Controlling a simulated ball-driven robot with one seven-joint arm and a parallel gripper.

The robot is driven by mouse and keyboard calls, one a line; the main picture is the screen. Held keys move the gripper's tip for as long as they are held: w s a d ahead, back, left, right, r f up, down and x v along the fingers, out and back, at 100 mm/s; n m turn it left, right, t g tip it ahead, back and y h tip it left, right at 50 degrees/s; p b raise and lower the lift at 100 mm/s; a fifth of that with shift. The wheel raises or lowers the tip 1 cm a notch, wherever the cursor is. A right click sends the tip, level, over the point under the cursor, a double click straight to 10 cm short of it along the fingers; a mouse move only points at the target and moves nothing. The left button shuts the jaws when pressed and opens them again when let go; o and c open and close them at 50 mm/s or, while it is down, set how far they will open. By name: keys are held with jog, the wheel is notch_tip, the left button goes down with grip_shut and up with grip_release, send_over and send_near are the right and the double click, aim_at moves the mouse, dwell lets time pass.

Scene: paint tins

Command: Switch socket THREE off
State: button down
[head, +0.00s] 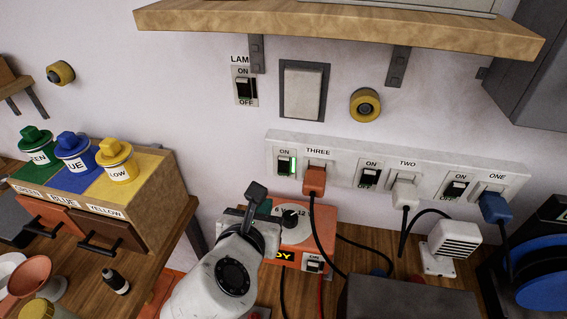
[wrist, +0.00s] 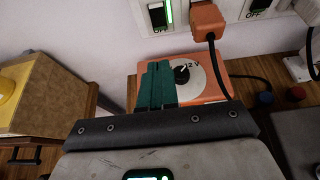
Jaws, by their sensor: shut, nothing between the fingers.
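Socket THREE is at the left end of the white socket strip (head: 335,163) on the wall. Its switch (head: 284,164) has ON printed above it and a green light lit along its right side. The switch also shows at the top of the wrist view (wrist: 157,16), with the green light lit. An orange plug (head: 314,181) with a black cord sits in the socket, right of the switch. My gripper (head: 257,192) is shut and empty, below and left of the switch and apart from it. Its green fingers (wrist: 156,84) show together in the wrist view.
An orange box with a dial (head: 290,217) stands below socket THREE, beside my gripper. Sockets TWO (head: 370,173) and ONE (head: 456,187) hold a white and a blue plug. A wooden shelf (head: 340,28) juts out above. A tin rack (head: 150,190) stands left.

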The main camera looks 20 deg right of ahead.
aim_at(282, 172)
jog(key=shift+w, duration=0.1)
jog(key=x, duration=0.4)
jog(key=p+x, duration=0.1)
jog(key=x, duration=0.4)
jog(key=r+p+x, duration=0.1)
jog(key=x, duration=0.3)
jog(key=shift+w+d+f, duration=0.15)
jog(key=shift+w+d, duration=0.25)
